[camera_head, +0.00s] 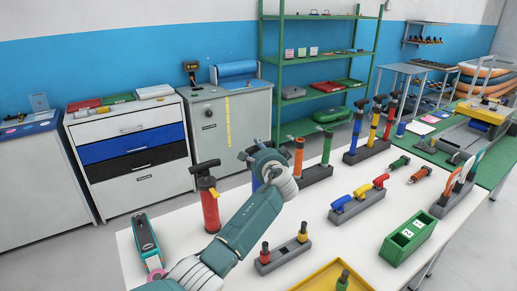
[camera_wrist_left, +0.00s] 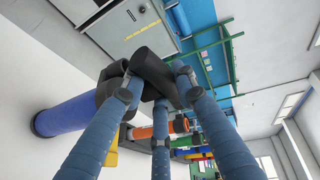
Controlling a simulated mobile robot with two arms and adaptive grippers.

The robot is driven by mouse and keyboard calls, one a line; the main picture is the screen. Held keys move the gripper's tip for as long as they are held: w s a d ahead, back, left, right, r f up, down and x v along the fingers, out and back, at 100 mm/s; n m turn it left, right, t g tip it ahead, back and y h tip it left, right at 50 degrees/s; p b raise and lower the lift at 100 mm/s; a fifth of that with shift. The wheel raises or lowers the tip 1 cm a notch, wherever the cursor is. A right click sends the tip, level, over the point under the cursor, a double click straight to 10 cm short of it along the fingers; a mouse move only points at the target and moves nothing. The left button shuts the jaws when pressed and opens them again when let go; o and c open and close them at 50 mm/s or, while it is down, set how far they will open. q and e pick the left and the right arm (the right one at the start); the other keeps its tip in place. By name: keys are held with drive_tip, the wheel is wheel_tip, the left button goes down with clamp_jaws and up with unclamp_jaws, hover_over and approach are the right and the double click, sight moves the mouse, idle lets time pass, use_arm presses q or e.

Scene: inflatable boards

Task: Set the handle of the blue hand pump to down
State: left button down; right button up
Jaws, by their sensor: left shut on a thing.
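The blue hand pump (camera_head: 256,184) stands behind my left forearm in the head view, mostly hidden by it. In the left wrist view its blue barrel (camera_wrist_left: 66,115) lies at the left, with a black top and a black handle (camera_wrist_left: 155,70) in the middle. My left gripper (camera_head: 262,158) is at the pump's top, shut on the handle; its blue-sleeved fingers also show around the handle in the left wrist view (camera_wrist_left: 148,88). The handle seems close to the barrel's top, but I cannot tell how much rod shows. My right gripper is out of view.
A red pump (camera_head: 210,210) stands left of my arm, and an orange pump (camera_head: 298,157) stands just right of the gripper. A rack of pumps (camera_head: 367,151) is farther back. A green box (camera_head: 407,238) and small holders occupy the white table's right part.

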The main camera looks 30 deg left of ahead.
use_arm(q)
drive_tip(key=shift+f, duration=0.85)
drive_tip(key=shift+s+r, duration=0.15)
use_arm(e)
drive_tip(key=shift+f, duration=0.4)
use_arm(q)
drive_tip(key=c, duration=1.5)
unclamp_jaws()
drive_tip(key=shift+c, duration=0.2)
drive_tip(key=shift+o, duration=1)
drive_tip(key=shift+w, duration=0.2)
drive_tip(key=shift+s+d+r, duration=0.15)
drive_tip(key=shift+s, duration=0.05)
drive_tip(key=v, duration=1.1)
drive_tip(key=shift+s, duration=0.15)
